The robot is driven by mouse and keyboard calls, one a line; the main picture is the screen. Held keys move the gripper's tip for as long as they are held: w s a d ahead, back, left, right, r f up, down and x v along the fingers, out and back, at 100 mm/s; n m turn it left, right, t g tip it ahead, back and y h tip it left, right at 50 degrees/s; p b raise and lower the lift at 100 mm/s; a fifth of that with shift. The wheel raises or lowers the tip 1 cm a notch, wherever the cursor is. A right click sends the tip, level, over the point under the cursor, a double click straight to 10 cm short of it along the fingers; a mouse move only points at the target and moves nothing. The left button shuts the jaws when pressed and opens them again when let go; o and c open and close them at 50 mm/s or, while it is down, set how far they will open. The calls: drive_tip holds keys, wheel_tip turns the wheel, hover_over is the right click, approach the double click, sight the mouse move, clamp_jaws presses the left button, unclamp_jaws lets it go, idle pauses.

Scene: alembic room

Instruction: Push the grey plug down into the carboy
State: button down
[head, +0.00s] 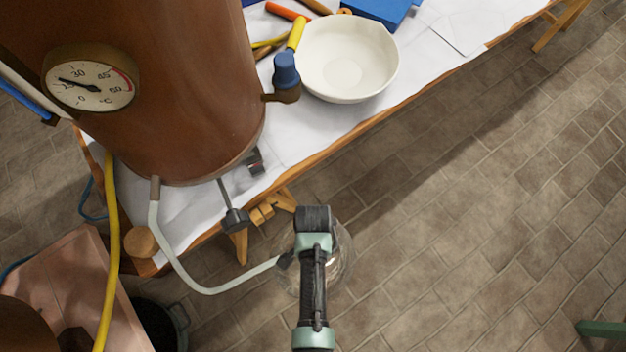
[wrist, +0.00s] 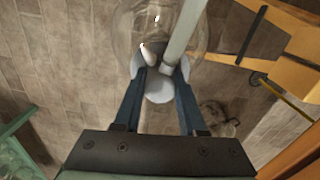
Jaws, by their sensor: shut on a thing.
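The glass carboy (head: 346,252) stands below my gripper (head: 313,222) in the head view, mostly hidden by my arm. In the wrist view the clear glass of the carboy (wrist: 205,40) shows beyond the fingertips. My gripper (wrist: 161,76) has its two blue fingers on either side of the pale grey plug (wrist: 158,92) and is shut on it. A pale hose (head: 215,290) runs to the plug, and its end also shows in the wrist view (wrist: 184,35). A short whitish stub (wrist: 148,55) stands beside it. How deep the plug sits in the neck cannot be told.
A copper vessel (head: 190,90) with a dial gauge (head: 90,80) stands on the table at upper left. A white bowl (head: 345,60) and tools lie on the table (head: 290,140). A yellow hose (head: 112,240) hangs at left.

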drive_tip(key=shift+f+b, duration=0.85)
drive_tip(key=shift+f, duration=0.7)
idle(2.6)
drive_tip(key=shift+c, duration=2)
unclamp_jaws()
drive_tip(key=shift+r, duration=0.2)
drive_tip(key=shift+r+p, duration=3.35)
drive_tip(key=shift+p, duration=0.3)
drive_tip(key=shift+s, duration=0.1)
